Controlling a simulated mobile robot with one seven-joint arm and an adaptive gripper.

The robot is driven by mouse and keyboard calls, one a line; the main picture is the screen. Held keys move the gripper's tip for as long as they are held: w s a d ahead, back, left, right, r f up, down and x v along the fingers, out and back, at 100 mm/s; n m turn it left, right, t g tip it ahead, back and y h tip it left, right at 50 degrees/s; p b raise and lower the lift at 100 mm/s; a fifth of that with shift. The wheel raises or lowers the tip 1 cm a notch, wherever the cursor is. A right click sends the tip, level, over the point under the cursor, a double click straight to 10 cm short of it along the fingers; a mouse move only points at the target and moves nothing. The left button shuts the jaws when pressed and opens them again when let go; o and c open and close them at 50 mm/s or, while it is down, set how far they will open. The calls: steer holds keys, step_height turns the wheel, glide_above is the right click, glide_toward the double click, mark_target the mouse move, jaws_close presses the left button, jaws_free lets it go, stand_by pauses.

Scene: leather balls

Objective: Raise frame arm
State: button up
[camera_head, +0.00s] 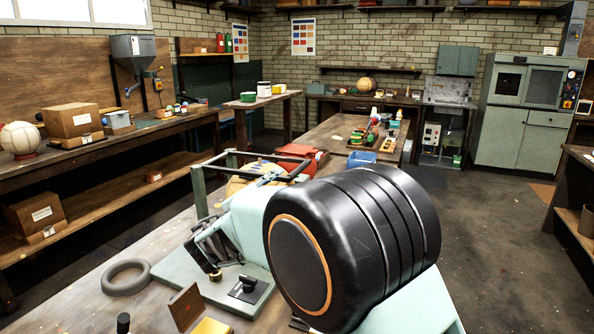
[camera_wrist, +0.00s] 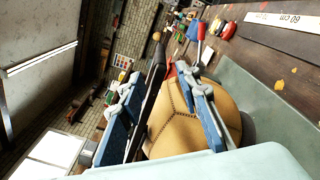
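A pale green stand with a dark bar frame (camera_head: 262,156) is on the near workbench. Its dark bar (camera_wrist: 154,90) also shows in the wrist view, running lengthwise between my fingers, closer to the left one. A tan stitched leather ball (camera_wrist: 188,122) lies beyond the fingers; a sliver of it shows in the head view (camera_head: 236,186). My gripper (camera_wrist: 158,88) has its two blue-padded fingers spread apart. I cannot tell whether the left finger touches the bar. In the head view my arm hides most of the gripper and the right part of the frame.
The floor at right is clear.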

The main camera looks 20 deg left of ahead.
mark_target(298, 171)
steer(key=w, duration=0.3)
steer(key=w+d, duration=0.1)
steer(key=w, duration=0.2)
steer(key=w+p, duration=0.1)
steer(key=w, duration=0.2)
steer(key=shift+w+d, duration=0.35)
steer(key=shift+w, duration=0.05)
jaws_close()
